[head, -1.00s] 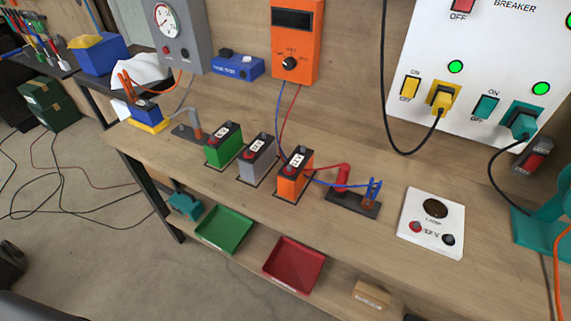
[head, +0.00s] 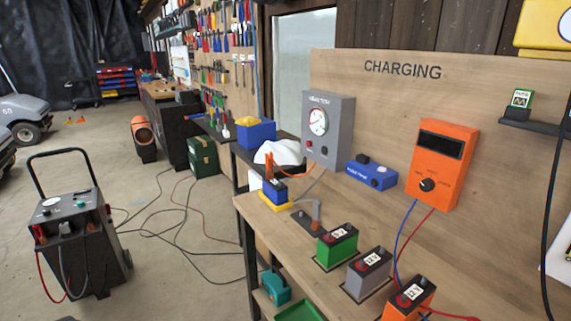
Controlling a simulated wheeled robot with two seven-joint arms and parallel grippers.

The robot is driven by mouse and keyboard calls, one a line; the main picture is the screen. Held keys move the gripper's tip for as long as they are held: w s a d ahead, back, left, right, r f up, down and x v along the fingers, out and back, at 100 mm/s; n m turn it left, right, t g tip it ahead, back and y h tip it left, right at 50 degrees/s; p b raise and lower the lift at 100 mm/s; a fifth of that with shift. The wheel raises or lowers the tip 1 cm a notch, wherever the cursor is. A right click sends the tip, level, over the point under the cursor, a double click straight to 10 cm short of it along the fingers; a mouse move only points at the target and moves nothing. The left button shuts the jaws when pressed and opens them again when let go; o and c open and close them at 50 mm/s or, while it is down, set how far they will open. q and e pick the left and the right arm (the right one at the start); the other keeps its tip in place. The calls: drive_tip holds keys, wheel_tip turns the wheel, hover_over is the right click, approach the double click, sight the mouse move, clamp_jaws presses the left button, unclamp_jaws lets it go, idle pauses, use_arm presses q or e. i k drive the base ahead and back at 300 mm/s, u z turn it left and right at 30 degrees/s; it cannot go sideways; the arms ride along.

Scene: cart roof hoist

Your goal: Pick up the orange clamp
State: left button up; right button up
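An orange clamp (head: 275,166) stands with its handles up on top of a small blue battery (head: 275,190). The battery sits on a yellow base (head: 276,202) at the left end of the charging bench. An orange lead runs from the clamp side toward the grey meter box (head: 328,128). The clamp is small in the picture, so I cannot tell whether its jaws grip a terminal. Neither of my grippers is in the head view.
Green (head: 337,245), grey (head: 368,272) and orange (head: 410,298) batteries stand along the bench. An orange multimeter (head: 441,163) is on the backboard. A wheeled charger cart (head: 77,245) stands on the floor at left, with cables across the floor between it and the bench.

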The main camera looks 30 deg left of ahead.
sight(269, 159)
drive_tip(key=u, duration=1.2)
